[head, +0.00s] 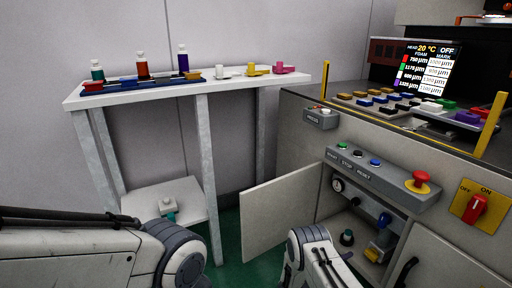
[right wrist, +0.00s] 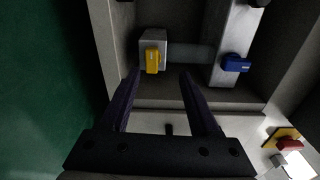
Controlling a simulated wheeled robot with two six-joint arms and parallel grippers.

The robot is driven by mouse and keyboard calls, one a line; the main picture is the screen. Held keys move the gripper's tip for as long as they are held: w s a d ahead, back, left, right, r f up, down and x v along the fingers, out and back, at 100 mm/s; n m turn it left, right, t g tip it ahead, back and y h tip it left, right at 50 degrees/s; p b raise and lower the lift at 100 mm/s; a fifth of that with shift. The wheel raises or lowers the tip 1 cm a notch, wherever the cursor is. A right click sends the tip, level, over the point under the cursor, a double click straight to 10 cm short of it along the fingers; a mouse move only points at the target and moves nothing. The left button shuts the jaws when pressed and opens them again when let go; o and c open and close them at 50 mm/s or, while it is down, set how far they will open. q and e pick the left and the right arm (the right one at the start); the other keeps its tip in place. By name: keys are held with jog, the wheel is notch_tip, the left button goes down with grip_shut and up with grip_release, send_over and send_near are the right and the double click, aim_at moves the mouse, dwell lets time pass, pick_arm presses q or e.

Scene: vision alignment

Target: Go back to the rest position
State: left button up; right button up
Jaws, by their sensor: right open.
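My right gripper (right wrist: 160,73) is open in the right wrist view. Its two dark fingers stand apart with nothing between them. They point into a grey cabinet, toward a yellow valve handle (right wrist: 152,61) on a pipe fitting. I cannot tell how far the fingertips are from it. In the head view my right arm rises at the bottom centre, in front of the open cabinet (head: 347,213), and its gripper is not clearly seen. My left arm crosses the lower left, and its gripper is out of view.
A blue handle (right wrist: 236,64) sits right of the yellow one. The cabinet doors (head: 278,212) stand open near my right arm. A control panel (head: 385,178) juts out above. A white table (head: 190,91) with bottles stands at the left. Green floor lies between.

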jog(key=s+a+r+m+g+y+p, duration=0.2)
jog(key=a+r+m, duration=0.25)
jog(key=r, duration=0.35)
jog(key=s+a+r+m+g+y+p, duration=0.1)
jog(key=s+a+r+m+g+p, duration=0.2)
jog(key=r+m, duration=0.45)
jog(key=s+a+r+m+g+y+p, duration=0.1)
jog(key=s+a+r+m+y, duration=0.15)
jog(key=a+r, duration=0.55)
jog(key=s+a+r+m+y+p, duration=0.2)
jog(key=s+a+r+m+y, duration=0.3)
jog(key=s, duration=0.4)
jog(key=s+a+r+m+y+p, duration=0.3)
jog(key=s+a+r+m, duration=0.3)
jog(key=s+r, duration=0.2)
jog(key=s+a+r+m+y+p, duration=0.2)
jog(key=s+a+r+m+y, duration=0.3)
jog(key=s, duration=0.4)
notch_tip(320, 180, up, 40)
jog(key=m+p, duration=0.1)
jog(key=p, duration=3.7)
jog(key=shift+s+a+f+m+h, duration=0.25)
jog(key=shift+a+m+h, duration=0.1)
